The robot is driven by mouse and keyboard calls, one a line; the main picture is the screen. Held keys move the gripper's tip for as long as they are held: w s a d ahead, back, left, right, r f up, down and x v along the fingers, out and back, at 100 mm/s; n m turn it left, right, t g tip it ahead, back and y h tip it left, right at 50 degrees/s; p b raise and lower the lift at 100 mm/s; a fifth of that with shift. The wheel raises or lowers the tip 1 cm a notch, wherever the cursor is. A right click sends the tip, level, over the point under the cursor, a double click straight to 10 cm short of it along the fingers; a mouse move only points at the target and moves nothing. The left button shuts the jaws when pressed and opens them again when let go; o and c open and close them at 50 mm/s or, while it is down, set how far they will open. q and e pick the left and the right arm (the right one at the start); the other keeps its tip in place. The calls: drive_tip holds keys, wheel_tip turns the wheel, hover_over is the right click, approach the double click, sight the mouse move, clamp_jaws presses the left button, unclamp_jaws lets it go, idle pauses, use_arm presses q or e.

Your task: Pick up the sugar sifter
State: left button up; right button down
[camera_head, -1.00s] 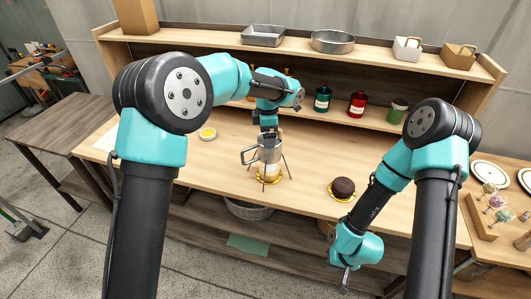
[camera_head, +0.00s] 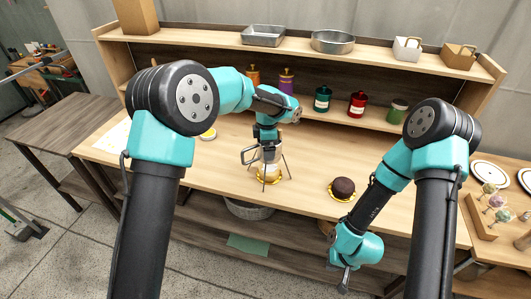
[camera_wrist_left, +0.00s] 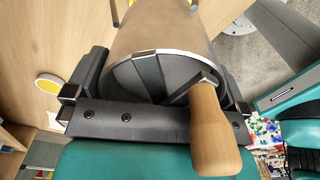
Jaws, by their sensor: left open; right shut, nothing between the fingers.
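The sugar sifter (camera_head: 268,156) is a grey metal cup with a side handle (camera_head: 248,156). It stands on a thin-legged stand above a pale cake (camera_head: 269,171) on a yellow base. My left gripper (camera_head: 266,140) is low over the sifter and hides its upper part. In the left wrist view the sifter's metal body (camera_wrist_left: 165,40) lies between the open fingers, with a wooden knob (camera_wrist_left: 212,130) in front; firm contact cannot be told. My right gripper (camera_head: 345,281) is shut and empty in front of the table, right of the middle.
A chocolate cake (camera_head: 343,187) sits on a yellow base right of the stand. Jars, including a red one (camera_head: 357,103), stand on the lower shelf, and tins, including a round one (camera_head: 333,41), on the upper shelf. A small yellow-topped dish (camera_head: 208,134) is left of the sifter.

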idle(0.3)
use_arm(q)
drive_tip(key=c, duration=0.9)
drive_tip(key=shift+r, duration=0.15)
wheel_tip(320, 180, up, 10)
drive_tip(key=shift+f, duration=0.1)
idle(0.4)
